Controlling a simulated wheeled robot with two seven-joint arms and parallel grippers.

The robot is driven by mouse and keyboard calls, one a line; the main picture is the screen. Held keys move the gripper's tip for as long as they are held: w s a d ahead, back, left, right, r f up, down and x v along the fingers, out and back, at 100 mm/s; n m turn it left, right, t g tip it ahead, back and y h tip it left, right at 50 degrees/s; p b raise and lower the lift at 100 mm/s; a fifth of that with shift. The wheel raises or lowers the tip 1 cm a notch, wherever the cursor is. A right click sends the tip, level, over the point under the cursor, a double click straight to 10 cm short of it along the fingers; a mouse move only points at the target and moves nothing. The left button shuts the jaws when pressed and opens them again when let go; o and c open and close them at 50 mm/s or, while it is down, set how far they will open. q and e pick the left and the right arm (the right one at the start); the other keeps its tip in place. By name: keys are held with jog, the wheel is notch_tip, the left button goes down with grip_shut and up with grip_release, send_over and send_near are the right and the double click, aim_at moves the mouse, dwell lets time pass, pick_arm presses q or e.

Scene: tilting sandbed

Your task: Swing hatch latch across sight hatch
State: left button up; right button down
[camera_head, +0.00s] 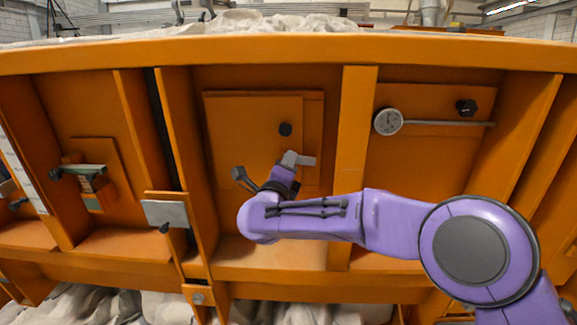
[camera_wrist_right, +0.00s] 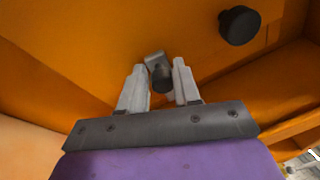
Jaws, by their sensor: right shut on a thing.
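The sight hatch (camera_head: 245,125) is an orange raised panel in the middle bay of the orange wall, with a black round knob (camera_head: 285,129) at its right. The knob also shows at upper right in the wrist view (camera_wrist_right: 239,25). My right gripper (camera_head: 291,160) is just below that knob, in front of the panel's lower right. In the wrist view its two pale fingers (camera_wrist_right: 159,68) are shut on the hatch latch (camera_wrist_right: 153,58), a small grey metal piece with a dark round grip. My gripper and wrist hide much of the latch in the head view. My left gripper is not in view.
Upright orange ribs flank the bay, one on the right (camera_head: 352,150). The right bay holds a dial gauge (camera_head: 388,121) with a rod and another black knob (camera_head: 466,107). A grey plate (camera_head: 166,213) projects at lower left.

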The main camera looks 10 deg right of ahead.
jog(key=shift+a+f+n, duration=0.1)
jog(key=shift+f+n, duration=0.4)
jog(key=c, duration=1)
grip_release()
jog(key=shift+r, duration=0.1)
jog(key=b+v, duration=0.3)
jog(key=v, duration=0.7)
jog(key=shift+s+f+b, duration=0.15)
jog(key=shift+f+b, duration=0.05)
jog(key=shift+b, duration=0.1)
jog(key=shift+a, duration=0.1)
